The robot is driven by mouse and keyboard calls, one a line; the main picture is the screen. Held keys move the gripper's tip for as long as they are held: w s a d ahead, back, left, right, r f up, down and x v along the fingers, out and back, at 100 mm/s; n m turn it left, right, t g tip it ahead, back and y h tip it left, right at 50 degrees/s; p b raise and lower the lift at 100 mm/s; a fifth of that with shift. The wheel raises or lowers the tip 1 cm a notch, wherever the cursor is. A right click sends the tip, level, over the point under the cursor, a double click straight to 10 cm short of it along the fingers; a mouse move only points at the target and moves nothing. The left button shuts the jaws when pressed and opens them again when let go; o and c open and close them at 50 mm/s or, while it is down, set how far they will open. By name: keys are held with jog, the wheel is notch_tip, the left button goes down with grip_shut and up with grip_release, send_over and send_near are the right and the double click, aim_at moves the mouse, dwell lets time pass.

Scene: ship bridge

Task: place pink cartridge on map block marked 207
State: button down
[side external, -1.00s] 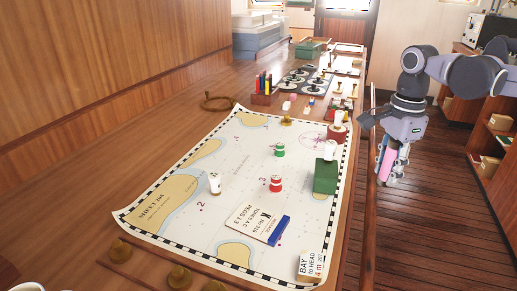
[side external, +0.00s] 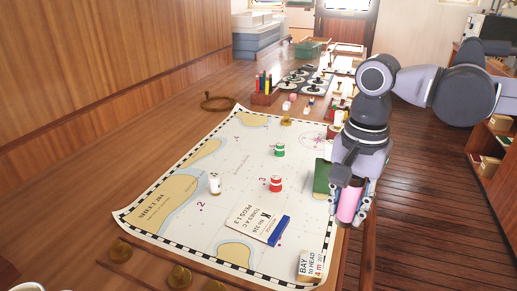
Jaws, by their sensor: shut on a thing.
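My gripper (side external: 350,210) is shut on the pink cartridge (side external: 349,202), a pink cylinder that hangs near the right edge of the map, in front of a green block (side external: 321,176). The cartridge appears to be above the chart's surface; its height is hard to judge. A cream block (side external: 311,266) lettered "BAY to HEAD 4 m" lies at the chart's near right corner, left of and below the gripper in the picture. Small print beside the lettering may read 207, but it is too small to be sure.
The chart (side external: 235,185) holds a red-and-white cylinder (side external: 276,184), a green one (side external: 279,150), a white one (side external: 214,183), and a card (side external: 253,222) with a blue bar (side external: 279,230). The chart between card and green block is fairly clear.

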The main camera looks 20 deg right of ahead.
jog(key=a+f, duration=0.1)
jog(key=a, duration=0.1)
jog(key=a+f, duration=0.1)
jog(key=a, duration=0.1)
jog(key=a+f, duration=0.1)
jog(key=a, duration=0.1)
jog(key=shift+s+f, duration=0.25)
jog(key=shift+f, duration=0.1)
jog(key=shift+a+f, duration=0.1)
jog(key=shift+f, duration=1.9)
jog(key=shift+f, duration=0.15)
jog(key=c, duration=1)
grip_release()
